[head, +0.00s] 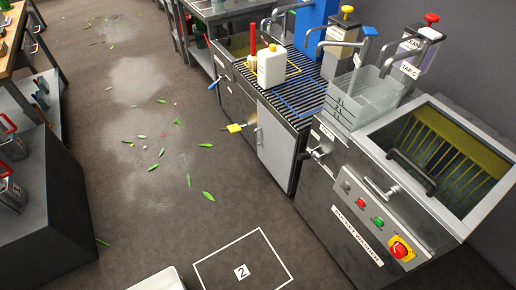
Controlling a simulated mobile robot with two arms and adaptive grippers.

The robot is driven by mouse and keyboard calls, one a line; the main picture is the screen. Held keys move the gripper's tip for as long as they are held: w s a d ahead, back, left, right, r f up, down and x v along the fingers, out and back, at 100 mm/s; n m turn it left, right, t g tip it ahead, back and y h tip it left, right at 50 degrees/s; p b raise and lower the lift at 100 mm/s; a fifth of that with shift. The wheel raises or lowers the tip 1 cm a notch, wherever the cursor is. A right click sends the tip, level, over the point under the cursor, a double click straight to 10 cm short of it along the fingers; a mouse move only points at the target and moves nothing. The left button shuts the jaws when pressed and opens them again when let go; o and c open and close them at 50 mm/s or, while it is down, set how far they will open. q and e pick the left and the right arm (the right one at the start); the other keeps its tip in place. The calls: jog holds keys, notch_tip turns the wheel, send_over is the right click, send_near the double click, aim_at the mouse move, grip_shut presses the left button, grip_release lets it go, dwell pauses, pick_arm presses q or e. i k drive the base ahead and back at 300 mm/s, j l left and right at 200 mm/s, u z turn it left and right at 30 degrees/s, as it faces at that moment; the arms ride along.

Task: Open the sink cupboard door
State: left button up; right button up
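The sink unit has a grooved, slatted top (284,82). In its front is a light grey cupboard door (276,146), which looks shut. A small handle (257,136) sits near the door's left edge. A white bottle (271,66) and a red-topped item (253,40) stand on the slatted top above the door. Neither of my grippers is in view.
A machine with buttons (379,222) stands to the right. Scattered leaves (208,196) lie on the open floor (120,200). Dark cabinets (50,220) line the left.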

aim_at(276, 148)
jog(key=i+z, duration=0.4)
jog(key=i, duration=0.55)
jog(key=i+j+z, duration=0.25)
jog(key=j, duration=0.4)
jog(key=i+j+z, duration=0.1)
jog(key=i+j, duration=0.15)
jog(key=i+j+z, duration=0.15)
jog(key=j, duration=0.3)
jog(key=i+j+z, duration=0.1)
jog(key=j, duration=0.25)
jog(key=i+j+z, duration=0.15)
jog(key=j, duration=0.25)
jog(key=k, duration=0.05)
